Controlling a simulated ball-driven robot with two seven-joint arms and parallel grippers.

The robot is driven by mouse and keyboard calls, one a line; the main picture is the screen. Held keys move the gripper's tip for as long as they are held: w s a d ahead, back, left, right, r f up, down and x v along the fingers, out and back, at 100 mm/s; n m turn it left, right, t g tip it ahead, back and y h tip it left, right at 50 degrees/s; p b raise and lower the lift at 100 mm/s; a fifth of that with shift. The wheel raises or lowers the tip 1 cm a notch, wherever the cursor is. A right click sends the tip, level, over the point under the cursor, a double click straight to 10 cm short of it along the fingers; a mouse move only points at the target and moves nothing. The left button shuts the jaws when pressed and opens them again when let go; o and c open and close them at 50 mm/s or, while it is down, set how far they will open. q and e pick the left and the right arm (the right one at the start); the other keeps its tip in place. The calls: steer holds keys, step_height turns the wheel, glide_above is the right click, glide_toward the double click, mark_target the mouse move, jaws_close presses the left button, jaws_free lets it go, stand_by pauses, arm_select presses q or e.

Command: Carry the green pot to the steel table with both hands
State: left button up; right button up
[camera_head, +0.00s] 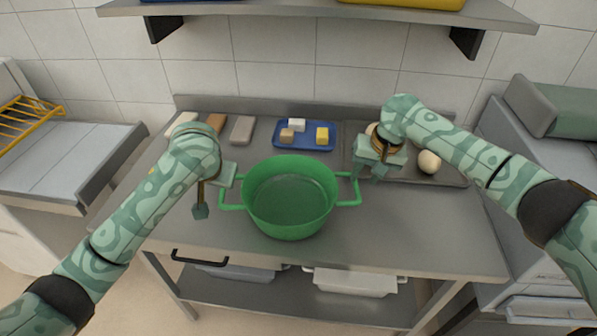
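The green pot (289,226) stands upright and open on the steel-topped table (430,225), with one loop handle on each side. My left gripper (214,192) is at the pot's left handle (231,206), its two fingers spread apart. My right gripper (369,174) is just above and behind the right handle (348,202), fingers pointing down with a gap between them. Neither gripper is seen closed on a handle. The pot looks empty inside.
Behind the pot is a blue tray (279,145) with small blocks. A dark tray (450,180) with round pale items, including one dough ball (429,162), lies at the right. A shelf (320,12) overhangs the back. The table front is clear.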

steer(key=v, duration=0.6)
steer(key=shift+r, duration=0.35)
steer(key=shift+s+d, duration=0.1)
steer(key=shift+d, duration=0.05)
